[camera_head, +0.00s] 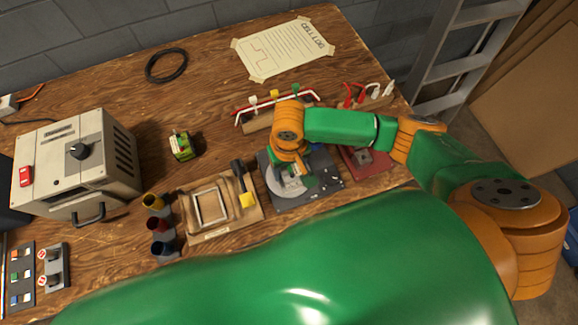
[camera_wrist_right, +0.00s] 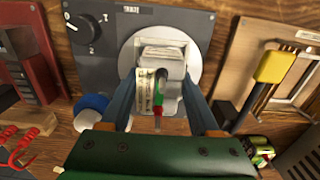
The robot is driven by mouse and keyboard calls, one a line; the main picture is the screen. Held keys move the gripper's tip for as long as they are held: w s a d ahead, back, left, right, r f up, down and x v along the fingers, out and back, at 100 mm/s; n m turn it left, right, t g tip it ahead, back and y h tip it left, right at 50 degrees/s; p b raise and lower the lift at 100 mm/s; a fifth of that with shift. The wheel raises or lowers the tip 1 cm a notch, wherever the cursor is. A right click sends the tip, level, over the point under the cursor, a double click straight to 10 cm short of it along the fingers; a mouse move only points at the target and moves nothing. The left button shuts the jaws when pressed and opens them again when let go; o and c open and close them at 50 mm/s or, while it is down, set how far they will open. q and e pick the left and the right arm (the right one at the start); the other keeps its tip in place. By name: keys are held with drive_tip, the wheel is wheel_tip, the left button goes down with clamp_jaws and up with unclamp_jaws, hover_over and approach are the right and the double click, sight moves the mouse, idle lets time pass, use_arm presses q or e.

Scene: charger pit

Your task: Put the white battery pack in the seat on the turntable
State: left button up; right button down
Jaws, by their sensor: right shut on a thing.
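The turntable is a pale grey disc (camera_head: 278,186) on a dark panel, and it also shows in the wrist view (camera_wrist_right: 208,50). My right gripper (camera_head: 293,170) is over the disc, pointing down. In the wrist view its two blue-grey fingers (camera_wrist_right: 160,100) are shut on the white battery pack (camera_wrist_right: 173,92), which has a printed label and a small red and green lead in front. The pack overlaps the middle of the disc. The seat is mostly hidden behind the pack, so I cannot tell whether the pack is inside it. My left gripper is not in view.
A wooden frame board (camera_head: 184,212) with a yellow-tipped black lever (camera_head: 246,192) stands close left of the turntable panel. A red fixture (camera_head: 366,161) is close right. A rack with red and white rods (camera_head: 275,102) lies behind. A green battery (camera_head: 181,146) stands farther left.

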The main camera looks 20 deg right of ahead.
drive_tip(key=shift+c, duration=0.2)
unclamp_jaws()
drive_tip(key=shift+f, duration=0.1)
wheel_tip(320, 180, up, 7)
drive_tip(key=p, duration=0.9)
idle(0.4)
